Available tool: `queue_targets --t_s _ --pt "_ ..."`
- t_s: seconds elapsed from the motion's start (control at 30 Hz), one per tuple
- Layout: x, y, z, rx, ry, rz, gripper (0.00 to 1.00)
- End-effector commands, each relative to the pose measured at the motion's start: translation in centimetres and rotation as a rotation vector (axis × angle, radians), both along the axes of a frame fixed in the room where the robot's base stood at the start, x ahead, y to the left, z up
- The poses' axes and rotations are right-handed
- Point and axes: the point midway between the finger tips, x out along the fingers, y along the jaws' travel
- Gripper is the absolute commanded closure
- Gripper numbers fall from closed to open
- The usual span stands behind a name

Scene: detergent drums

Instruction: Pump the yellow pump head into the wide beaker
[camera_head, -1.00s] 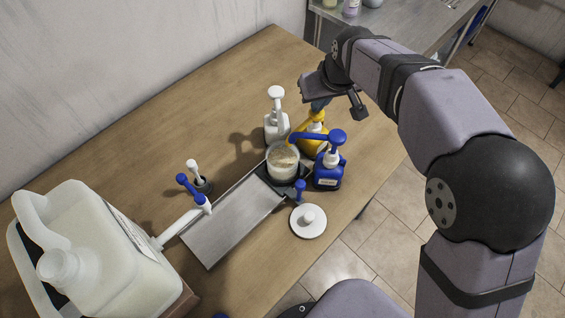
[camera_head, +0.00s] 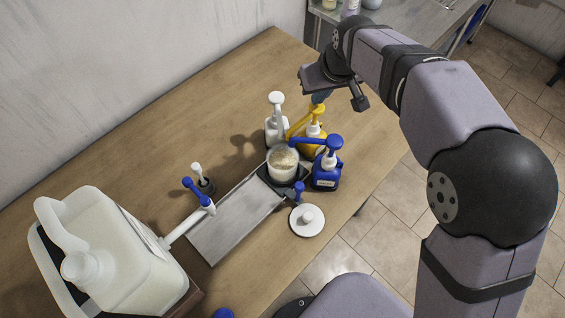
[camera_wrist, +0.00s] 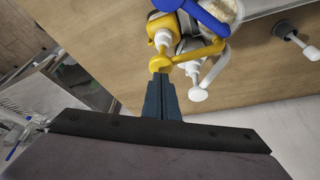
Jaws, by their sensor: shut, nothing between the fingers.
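The yellow pump bottle (camera_head: 312,143) stands at the back right of the wide beaker. Its yellow pump head (camera_head: 318,108) is raised, and its spout reaches left toward the beaker; the head also shows in the wrist view (camera_wrist: 160,63). The wide clear beaker (camera_head: 283,168) holds pale, foamy-looking contents; part of it shows at the top of the wrist view (camera_wrist: 222,28). My gripper (camera_head: 321,97) is shut and empty just above the yellow pump head. In the wrist view its fingertips (camera_wrist: 160,78) end beside the head; I cannot tell if they touch.
A blue pump bottle (camera_head: 327,174) stands right of the beaker with its spout toward it. A white pump bottle (camera_head: 277,130) stands behind. A metal tray (camera_head: 235,218), a white disc (camera_head: 307,221) and a large jug (camera_head: 120,255) lie nearer. The table's back left is clear.

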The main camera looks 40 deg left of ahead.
Motion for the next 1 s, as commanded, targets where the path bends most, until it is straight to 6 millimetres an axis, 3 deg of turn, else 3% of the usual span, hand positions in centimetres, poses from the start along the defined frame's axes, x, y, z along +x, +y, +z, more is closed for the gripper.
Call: queue_targets --t_s 0.43,1.0 --pt "0.0 0.0 -0.2 0.002 -0.001 0.0 1.0" --pt "0.0 0.0 -3.2 0.0 0.0 0.0 1.0"
